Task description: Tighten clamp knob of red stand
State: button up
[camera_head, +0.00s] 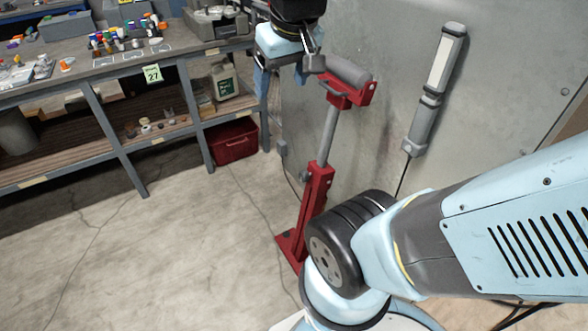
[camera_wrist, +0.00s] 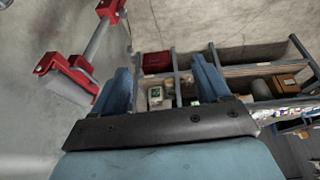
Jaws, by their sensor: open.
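The red stand (camera_head: 317,190) stands upright against the grey wall panel, with a grey pole (camera_head: 329,135) and a red head carrying a grey roller (camera_head: 348,71). A small grey knob-like part (camera_head: 304,174) shows at the left of the collar atop the lower red tube; its tightness cannot be told. My gripper (camera_head: 282,78) is open and empty, above and left of the stand's head, apart from the collar. In the wrist view the fingers of my gripper (camera_wrist: 165,76) are spread, and the stand's head (camera_wrist: 50,64) and pole (camera_wrist: 97,38) lie at upper left.
A workbench (camera_head: 95,70) with bottles and trays runs along the left. A red crate (camera_head: 234,142) and a jug (camera_head: 223,80) sit beneath it. A grey and white wall fixture (camera_head: 437,85) hangs right of the stand. The concrete floor left of the stand is clear.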

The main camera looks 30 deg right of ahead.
jog(key=w+f+n+g+h, duration=0.5)
jog(key=w+f+n+g, duration=0.15)
jog(key=w+f, duration=1.3)
jog(key=n+t+h, duration=0.3)
jog(key=n+h, duration=0.9)
jog(key=h, duration=0.1)
send_near(301, 177)
jog(key=d, duration=1)
jog(key=shift+w, duration=0.3)
jog(key=shift+c, duration=0.2)
jog(key=c, duration=1)
jog(key=shift+d+r, duration=0.1)
jog(key=shift+d, duration=0.05)
